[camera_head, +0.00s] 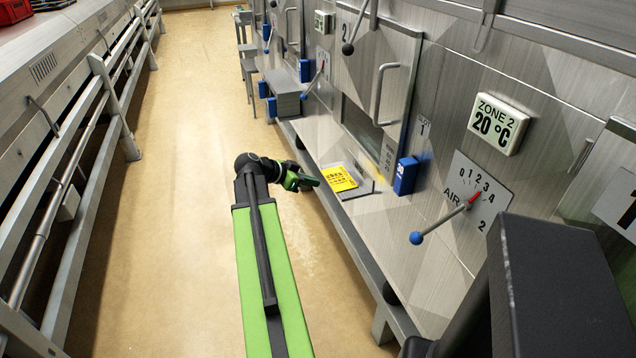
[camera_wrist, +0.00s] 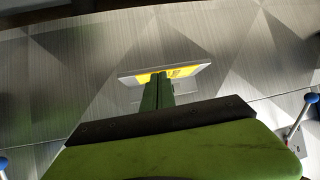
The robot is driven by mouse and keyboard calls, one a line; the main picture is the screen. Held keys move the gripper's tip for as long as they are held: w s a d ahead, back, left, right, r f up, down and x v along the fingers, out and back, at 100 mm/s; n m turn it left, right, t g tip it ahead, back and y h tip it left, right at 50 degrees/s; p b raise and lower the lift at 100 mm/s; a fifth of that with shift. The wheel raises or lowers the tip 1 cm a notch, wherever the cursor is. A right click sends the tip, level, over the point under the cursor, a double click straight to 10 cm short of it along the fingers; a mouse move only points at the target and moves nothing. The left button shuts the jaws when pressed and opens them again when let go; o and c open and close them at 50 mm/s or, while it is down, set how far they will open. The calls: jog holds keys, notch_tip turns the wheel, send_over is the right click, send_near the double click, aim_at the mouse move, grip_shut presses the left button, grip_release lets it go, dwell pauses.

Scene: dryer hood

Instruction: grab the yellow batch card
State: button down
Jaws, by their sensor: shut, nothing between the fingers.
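The yellow batch card (camera_head: 340,178) has dark print and lies on a small grey tray (camera_head: 362,190) on the metal ledge at the right. My gripper (camera_head: 309,181) is at the ledge's front edge, just left of the card, pointing toward it. In the wrist view my shut fingers (camera_wrist: 157,82) are in front of the yellow card (camera_wrist: 185,71) and hide its middle. Nothing shows between the fingers. I cannot tell the exact gap from fingertips to card.
A blue box (camera_head: 405,176) is fixed to the panel right of the card. The metal ledge (camera_head: 400,240) is bare in front of the tray. A railing (camera_head: 100,130) runs along the left; the floor between is clear.

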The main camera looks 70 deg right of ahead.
aim_at(339, 180)
jog(key=s+d, duration=0.3)
jog(key=d, duration=0.1)
jog(key=s+d, duration=0.2)
jog(key=d, duration=0.1)
jog(key=shift+s, duration=0.35)
jog(key=shift+s+d+f+b, duration=0.25)
jog(key=shift+d+f+b, duration=0.1)
jog(key=shift+f+b, duration=0.45)
jog(key=shift+a, duration=0.2)
jog(key=shift+w+a, duration=0.5)
jog(key=shift+a, duration=0.2)
